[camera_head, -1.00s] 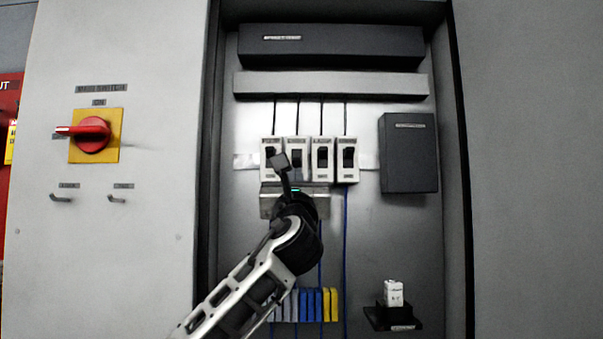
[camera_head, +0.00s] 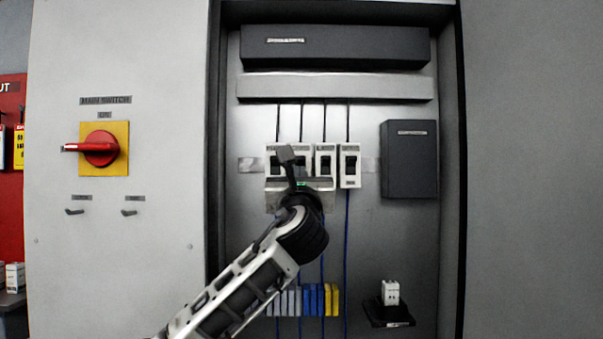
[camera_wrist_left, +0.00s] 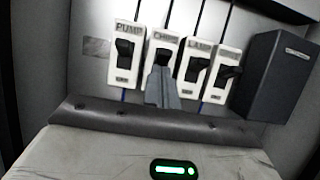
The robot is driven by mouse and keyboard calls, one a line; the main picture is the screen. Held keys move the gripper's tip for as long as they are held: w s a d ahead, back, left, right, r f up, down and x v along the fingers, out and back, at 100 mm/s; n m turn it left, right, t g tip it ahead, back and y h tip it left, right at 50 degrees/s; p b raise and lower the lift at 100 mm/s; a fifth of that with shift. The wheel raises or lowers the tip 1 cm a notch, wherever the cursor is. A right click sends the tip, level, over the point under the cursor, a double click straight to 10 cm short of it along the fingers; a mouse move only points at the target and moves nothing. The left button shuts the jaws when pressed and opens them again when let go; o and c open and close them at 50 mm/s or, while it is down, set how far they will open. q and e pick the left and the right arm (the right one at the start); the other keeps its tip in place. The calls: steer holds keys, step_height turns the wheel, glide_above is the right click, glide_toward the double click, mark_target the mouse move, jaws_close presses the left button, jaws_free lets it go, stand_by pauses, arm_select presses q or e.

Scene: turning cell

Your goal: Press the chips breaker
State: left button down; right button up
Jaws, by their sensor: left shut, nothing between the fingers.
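The CHIPS breaker (camera_wrist_left: 163,48) is white with a dark toggle, second from the left in a row of breakers in the left wrist view. My left gripper (camera_wrist_left: 160,72) is shut and empty, its grey fingers in front of the lower part of that breaker, at or just below the toggle. I cannot tell whether they touch. In the head view my left gripper (camera_head: 287,156) covers parts of the first two breakers, including the CHIPS breaker (camera_head: 303,150). My right gripper is not in view.
The PUMP breaker (camera_wrist_left: 125,52) stands on the left, the LAMP breaker (camera_wrist_left: 195,72) and another breaker (camera_wrist_left: 222,75) on the right. A dark box (camera_head: 409,160) is mounted further right. A red main switch (camera_head: 100,148) is on the left panel. Blue and yellow terminals (camera_head: 318,300) sit below.

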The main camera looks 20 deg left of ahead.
arm_select(q)
step_height(320, 180, down, 5)
steer(key=s+b, duration=0.2)
steer(key=s+d+r, duration=0.3)
steer(key=s+d, duration=0.1)
steer(key=s, duration=0.4)
steer(key=shift+s+d+b, duration=0.15)
steer(key=shift+s+b, duration=0.2)
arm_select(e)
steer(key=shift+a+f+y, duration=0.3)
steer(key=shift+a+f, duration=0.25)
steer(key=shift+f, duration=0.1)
